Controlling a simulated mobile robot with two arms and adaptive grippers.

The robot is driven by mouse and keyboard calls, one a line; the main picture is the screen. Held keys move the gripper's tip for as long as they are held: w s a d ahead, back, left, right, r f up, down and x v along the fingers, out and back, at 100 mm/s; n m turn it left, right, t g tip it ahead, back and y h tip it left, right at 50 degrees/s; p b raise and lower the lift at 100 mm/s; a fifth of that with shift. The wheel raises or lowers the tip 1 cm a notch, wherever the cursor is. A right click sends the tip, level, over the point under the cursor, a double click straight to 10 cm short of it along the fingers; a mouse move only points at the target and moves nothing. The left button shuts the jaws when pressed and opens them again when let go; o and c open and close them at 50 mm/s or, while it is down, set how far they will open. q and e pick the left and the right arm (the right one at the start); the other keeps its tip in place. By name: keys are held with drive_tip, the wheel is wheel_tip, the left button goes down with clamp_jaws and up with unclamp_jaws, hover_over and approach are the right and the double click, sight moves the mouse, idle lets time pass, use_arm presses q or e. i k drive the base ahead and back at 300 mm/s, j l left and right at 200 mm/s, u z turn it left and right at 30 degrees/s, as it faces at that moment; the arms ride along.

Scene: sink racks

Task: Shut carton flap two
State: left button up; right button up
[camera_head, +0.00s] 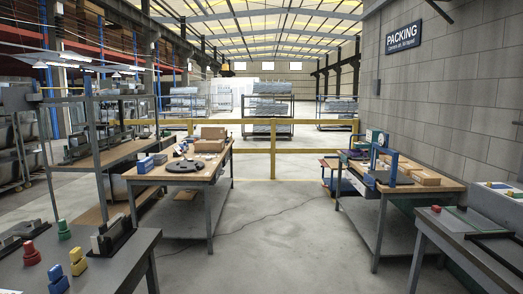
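Several small brown cartons stand far off on two worktables. On the middle table, one carton (213,132) stands behind a lower one (208,146). On the right-hand table, a low carton (426,178) lies near the right edge. All look closed or flat-topped, but they are too small to make out flaps, and I cannot tell which one is flap two. Neither my left nor my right gripper is in view.
The middle table (186,176) and right table (378,188) flank open concrete floor (280,225). A thin cable (262,218) crosses it. A yellow railing (310,121) stands behind. A near-left bench (105,262) holds red, green, blue and yellow items. Another bench (458,250) stands near right.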

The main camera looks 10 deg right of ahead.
sight(206, 132)
drive_tip(key=i+z, duration=0.35)
drive_tip(key=i, duration=4)
drive_tip(key=i+l, duration=0.1)
drive_tip(key=i, duration=3.05)
drive_tip(key=i+l, duration=0.1)
drive_tip(key=i, duration=3.05)
drive_tip(key=i+u, duration=0.1)
drive_tip(key=i, duration=1.5)
drive_tip(key=i+u, duration=0.1)
drive_tip(key=u, duration=0.35)
drive_tip(key=l+u, duration=0.1)
drive_tip(key=u, duration=0.3)
drive_tip(key=i+l+u, duration=0.1)
drive_tip(key=u, duration=0.35)
drive_tip(key=l+u, duration=0.1)
drive_tip(key=u, duration=0.35)
drive_tip(key=i, duration=0.05)
